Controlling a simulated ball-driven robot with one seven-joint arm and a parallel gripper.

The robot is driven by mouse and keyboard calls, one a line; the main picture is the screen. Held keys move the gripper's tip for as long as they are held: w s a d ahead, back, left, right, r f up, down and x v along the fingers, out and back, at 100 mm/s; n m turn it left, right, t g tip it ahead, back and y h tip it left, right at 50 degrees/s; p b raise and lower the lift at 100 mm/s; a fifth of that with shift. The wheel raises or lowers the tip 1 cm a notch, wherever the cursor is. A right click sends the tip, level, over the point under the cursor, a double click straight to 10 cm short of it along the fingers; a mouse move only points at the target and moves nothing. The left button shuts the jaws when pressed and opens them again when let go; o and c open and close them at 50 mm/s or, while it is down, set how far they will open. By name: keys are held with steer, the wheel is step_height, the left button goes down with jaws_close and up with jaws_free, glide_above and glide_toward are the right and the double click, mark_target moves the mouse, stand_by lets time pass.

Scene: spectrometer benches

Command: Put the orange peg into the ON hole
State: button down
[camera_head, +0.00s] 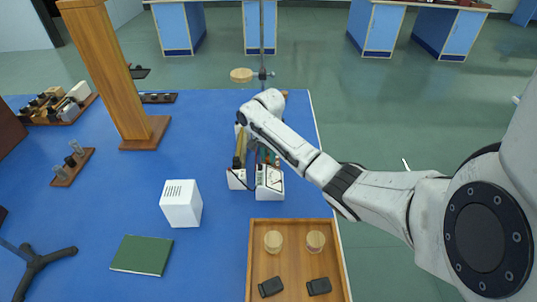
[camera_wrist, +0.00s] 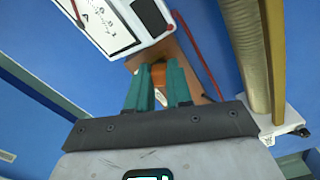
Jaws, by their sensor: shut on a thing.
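In the wrist view the teal fingers of my gripper (camera_wrist: 160,84) are closed on the orange peg (camera_wrist: 158,74), which shows between their tips. Most of the peg is hidden by the fingers. A brown wooden piece (camera_wrist: 186,62) lies just past the fingertips. That box also shows at the top of the wrist view (camera_wrist: 105,25), with a printed dial face. I cannot make out the ON hole or its label in either view.
A brass-coloured tube (camera_wrist: 243,50) stands close on the right in the wrist view, and a thin red lead (camera_wrist: 200,55) runs nearby. In the head view a wooden tray (camera_head: 297,284) lies in front, and a white box (camera_head: 181,204) and green book (camera_head: 143,254) lie left.

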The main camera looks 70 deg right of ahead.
steer(key=shift+f, duration=0.3)
steer(key=c, duration=0.9)
jaws_free()
steer(key=shift+c, duration=0.2)
step_height(320, 180, up, 11)
steer(key=shift+f, duration=0.1)
